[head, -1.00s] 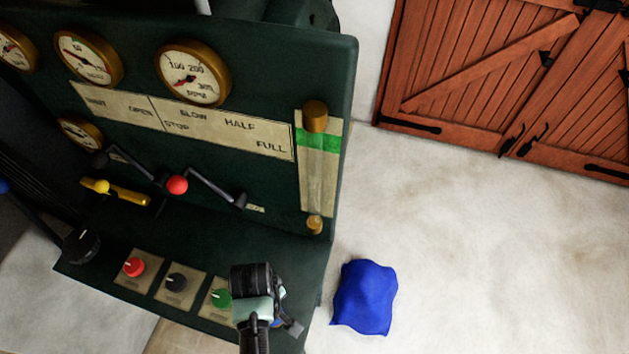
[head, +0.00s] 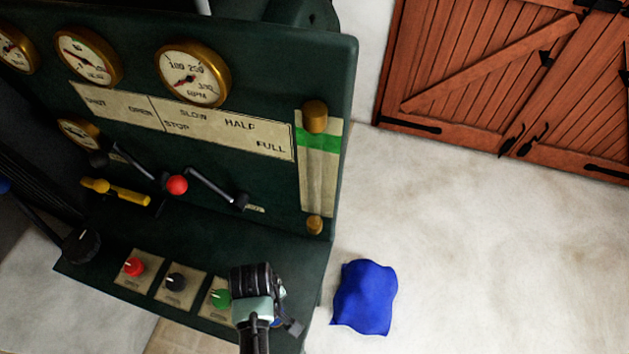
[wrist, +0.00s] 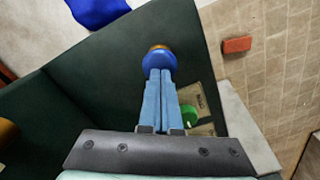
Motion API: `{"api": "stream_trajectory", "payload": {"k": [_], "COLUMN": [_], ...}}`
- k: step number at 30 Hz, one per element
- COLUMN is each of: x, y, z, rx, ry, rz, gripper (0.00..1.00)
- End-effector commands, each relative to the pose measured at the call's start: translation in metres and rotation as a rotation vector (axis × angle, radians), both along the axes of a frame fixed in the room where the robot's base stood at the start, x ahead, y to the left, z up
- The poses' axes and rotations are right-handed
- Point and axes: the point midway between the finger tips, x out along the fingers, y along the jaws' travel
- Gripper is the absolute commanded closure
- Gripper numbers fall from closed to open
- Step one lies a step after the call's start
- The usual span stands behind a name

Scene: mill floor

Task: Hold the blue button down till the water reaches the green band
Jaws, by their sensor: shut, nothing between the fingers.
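The blue button (wrist: 157,60) is a round knob with a brass-coloured part at its far side in the wrist view. My gripper (wrist: 159,76) is shut and empty, its fingertips at the button and overlapping its near edge; I cannot tell how far the button is pressed. In the head view my gripper (head: 272,310) is over the right end of the console ledge and mostly hides the button. The sight glass (head: 316,185) is a pale upright strip between brass fittings. The green band (head: 318,139) crosses its upper part. I cannot make out a clear water level.
A green knob (head: 221,298) is close left of my gripper, with a black knob (head: 176,282) and red knob (head: 134,267) further left. Levers and gauges fill the panel. A blue cloth (head: 365,297) lies on the floor to the right.

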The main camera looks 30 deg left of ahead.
Motion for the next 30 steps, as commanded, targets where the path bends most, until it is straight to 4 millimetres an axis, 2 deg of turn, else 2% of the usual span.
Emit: {"api": "stream_trajectory", "payload": {"k": [11, 30], "x": [0.000, 0.000], "y": [0.000, 0.000], "z": [-0.002, -0.021], "rx": [0.000, 0.000], "ry": [0.000, 0.000], "rz": [0.000, 0.000], "gripper": [1.00, 1.00]}}
